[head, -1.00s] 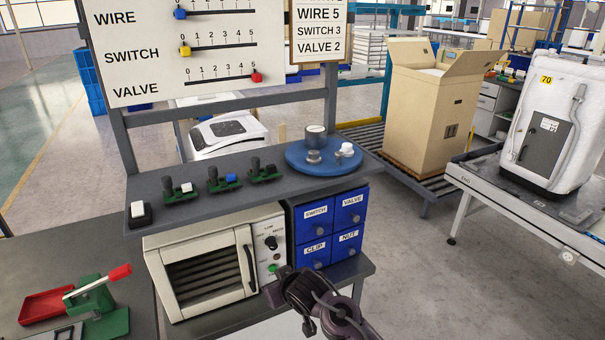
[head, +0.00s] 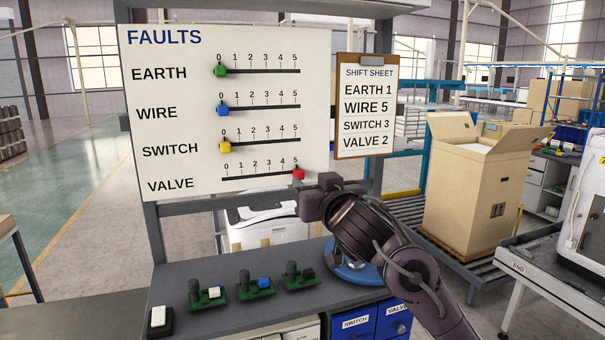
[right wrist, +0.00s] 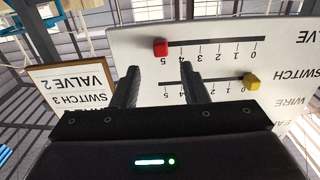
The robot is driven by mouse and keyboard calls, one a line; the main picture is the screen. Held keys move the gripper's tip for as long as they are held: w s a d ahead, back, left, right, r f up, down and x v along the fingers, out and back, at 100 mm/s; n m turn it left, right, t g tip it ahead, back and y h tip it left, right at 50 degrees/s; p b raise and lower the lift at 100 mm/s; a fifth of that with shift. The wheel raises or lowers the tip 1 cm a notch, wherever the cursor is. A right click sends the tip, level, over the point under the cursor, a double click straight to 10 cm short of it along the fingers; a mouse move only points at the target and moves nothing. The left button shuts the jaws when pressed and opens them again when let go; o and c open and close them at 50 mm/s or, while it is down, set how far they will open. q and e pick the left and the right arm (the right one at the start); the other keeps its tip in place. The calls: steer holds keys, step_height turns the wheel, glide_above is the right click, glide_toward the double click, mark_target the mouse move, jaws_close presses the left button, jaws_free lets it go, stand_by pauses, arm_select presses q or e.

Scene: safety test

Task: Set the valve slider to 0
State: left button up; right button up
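The FAULTS board (head: 200,120) carries several sliders on scales from 0 to 5. The red valve slider (head: 298,174) is at the 5 end of the lowest scale, and it also shows in the right wrist view (right wrist: 160,47). My right gripper (head: 312,198) is just below and right of the red slider. In the right wrist view its two fingers (right wrist: 160,72) are apart and empty, with the red slider beyond the tips, between them in the picture. I see no contact. My left gripper is not in view.
The green earth (head: 220,70), blue wire (head: 222,109) and yellow switch (head: 224,147) sliders are at 0. A shift sheet (head: 367,110) reading VALVE 2 hangs right of the board. Small circuit boards (head: 255,287) and a blue turntable (head: 350,272) are on the shelf below.

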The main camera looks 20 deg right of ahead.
mark_target(301, 175)
steer(key=w+p, duration=0.1)
steer(key=w, duration=0.4)
steer(key=shift+w+a+p, duration=0.15)
steer(key=shift+w+p, duration=0.1)
steer(key=shift+p, duration=0.15)
steer(key=shift+w, duration=0.25)
steer(key=shift+f, duration=0.1)
steer(key=c, duration=0.9)
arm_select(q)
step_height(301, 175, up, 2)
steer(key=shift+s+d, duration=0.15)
arm_select(e)
jaws_close()
